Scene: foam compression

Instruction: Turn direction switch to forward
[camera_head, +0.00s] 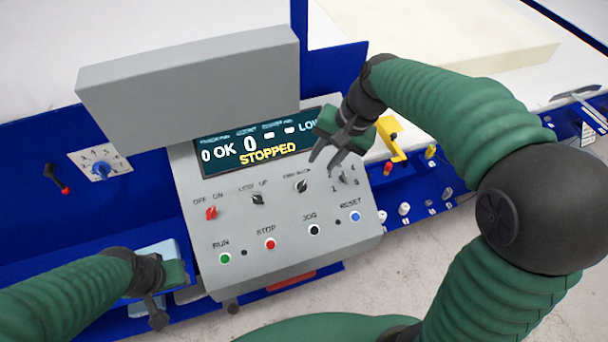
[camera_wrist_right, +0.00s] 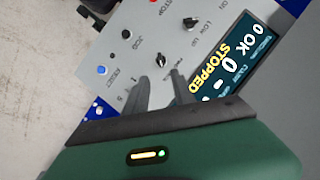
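The direction switch (camera_head: 302,186) is a small black knob on the sloped grey control panel (camera_head: 290,235), third from the left in the selector row. Its label is too small to read surely, and which side its knob points to is unclear. It also shows in the right wrist view (camera_wrist_right: 162,60), just beyond the fingertips. My right gripper (camera_head: 322,165) is open and empty, pointing down over the panel up and right of the switch. Its two fingers are apart in the wrist view (camera_wrist_right: 160,84). My left gripper (camera_head: 165,300) is low at the left; its finger gap is unclear.
The display (camera_head: 255,150) reads STOPPED. A red OFF/ON switch (camera_head: 211,213) and another black selector (camera_head: 258,199) stand to the left. Green (camera_head: 225,259), red (camera_head: 270,244), black (camera_head: 314,230) and blue (camera_head: 355,216) buttons lie below. A yellow bracket (camera_head: 392,140) stands right of the panel.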

